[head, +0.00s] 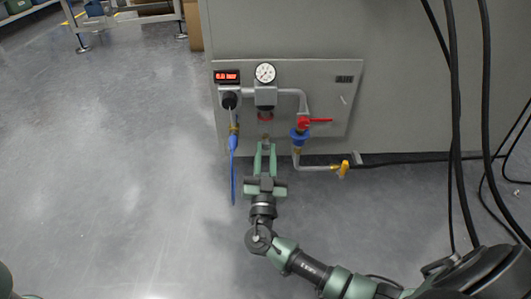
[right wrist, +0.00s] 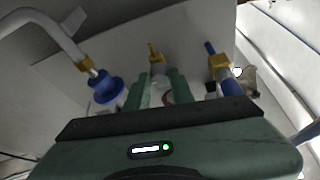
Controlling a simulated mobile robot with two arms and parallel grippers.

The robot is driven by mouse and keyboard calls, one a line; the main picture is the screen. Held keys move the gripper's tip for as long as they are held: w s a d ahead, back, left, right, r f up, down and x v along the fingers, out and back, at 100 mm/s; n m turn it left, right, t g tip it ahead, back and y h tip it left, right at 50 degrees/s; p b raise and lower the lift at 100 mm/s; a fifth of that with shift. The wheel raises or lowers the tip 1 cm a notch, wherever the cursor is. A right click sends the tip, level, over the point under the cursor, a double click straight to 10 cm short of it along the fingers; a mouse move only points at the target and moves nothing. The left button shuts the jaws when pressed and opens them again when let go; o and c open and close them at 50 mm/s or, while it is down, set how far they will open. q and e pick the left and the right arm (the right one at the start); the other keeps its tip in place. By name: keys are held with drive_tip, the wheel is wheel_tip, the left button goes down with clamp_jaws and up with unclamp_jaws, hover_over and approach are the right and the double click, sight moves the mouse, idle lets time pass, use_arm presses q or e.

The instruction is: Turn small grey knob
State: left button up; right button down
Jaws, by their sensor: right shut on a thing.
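My right gripper (head: 265,146) reaches up from below to the underside of the regulator (head: 265,96) on the grey panel. Its green fingers are shut on a small part there, which I take to be the small grey knob (head: 265,137); the fingers hide most of it. In the right wrist view the two fingertips (right wrist: 158,77) close around this part, with a brass fitting (right wrist: 154,52) showing just beyond them. Whether the knob has turned cannot be told. My left gripper is not in view.
A pressure gauge (head: 265,73) and a red display (head: 227,76) sit above. To the right is a red valve handle (head: 318,120) with a blue fitting (head: 299,136). A blue hose (head: 233,165) hangs close left of the gripper. Black cables (head: 453,110) hang at right.

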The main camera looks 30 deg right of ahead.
drive_tip(key=shift+n, duration=0.3)
drive_tip(key=n+t+y, duration=0.1)
drive_tip(key=n+y, duration=0.1)
drive_tip(key=n, duration=0.2)
drive_tip(key=n+y, duration=0.2)
drive_tip(key=n, duration=0.2)
drive_tip(key=shift+s+d+n+t+y, duration=0.15)
drive_tip(key=shift+n+t+y, duration=0.25)
drive_tip(key=shift+n, duration=0.3)
drive_tip(key=c, duration=1.2)
unclamp_jaws()
drive_tip(key=p+v, duration=0.2)
drive_tip(key=v, duration=0.5)
drive_tip(key=shift+s+p, duration=0.3)
drive_tip(key=shift+s, duration=0.05)
